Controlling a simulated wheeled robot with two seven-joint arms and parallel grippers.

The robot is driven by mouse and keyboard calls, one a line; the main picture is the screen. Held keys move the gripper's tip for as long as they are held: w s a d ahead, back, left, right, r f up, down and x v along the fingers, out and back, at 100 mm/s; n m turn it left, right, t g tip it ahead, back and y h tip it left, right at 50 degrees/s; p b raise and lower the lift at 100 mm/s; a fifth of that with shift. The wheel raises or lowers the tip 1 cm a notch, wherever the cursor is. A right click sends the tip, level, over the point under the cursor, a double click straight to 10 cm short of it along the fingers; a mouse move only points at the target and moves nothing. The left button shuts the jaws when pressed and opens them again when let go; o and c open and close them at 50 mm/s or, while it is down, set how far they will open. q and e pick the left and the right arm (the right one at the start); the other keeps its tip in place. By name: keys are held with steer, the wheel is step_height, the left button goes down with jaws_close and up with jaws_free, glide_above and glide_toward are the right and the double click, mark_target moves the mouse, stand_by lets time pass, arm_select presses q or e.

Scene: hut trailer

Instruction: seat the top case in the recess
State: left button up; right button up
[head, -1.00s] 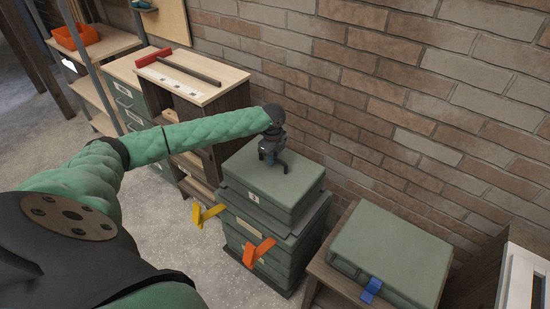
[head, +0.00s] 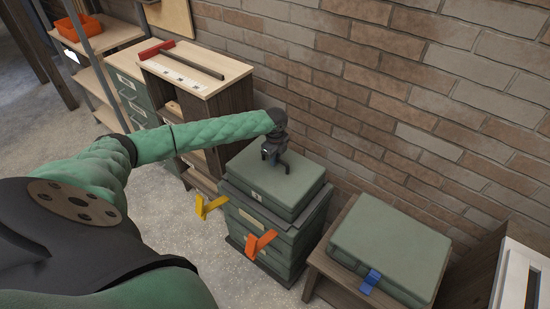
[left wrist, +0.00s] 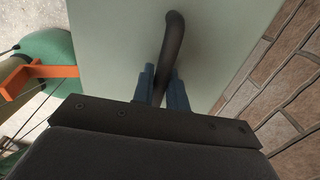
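The top case (head: 290,181) is a flat green box with a small label on its front and a dark handle on its lid. It sits on or just above the stack of green cases (head: 262,222), within a dark rim (head: 318,213). Whether it rests fully in the recess is hard to tell. My left gripper (head: 272,157) is above the lid, at the handle. In the left wrist view, the handle (left wrist: 174,42) passes between the two close blue-grey fingers (left wrist: 161,88), which look shut on it. My right gripper is out of view.
Another green case (head: 390,245) with a blue latch lies on a wooden stand to the right. A brick wall (head: 400,90) is close behind. A wooden cabinet (head: 205,75) stands left.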

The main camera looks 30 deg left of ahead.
arm_select(q)
steer(key=o, duration=0.4)
steer(key=shift+r, duration=0.1)
steer(key=shift+r, duration=0.2)
step_height(320, 180, up, 12)
steer(key=b, duration=0.4)
steer(key=shift+f, duration=0.15)
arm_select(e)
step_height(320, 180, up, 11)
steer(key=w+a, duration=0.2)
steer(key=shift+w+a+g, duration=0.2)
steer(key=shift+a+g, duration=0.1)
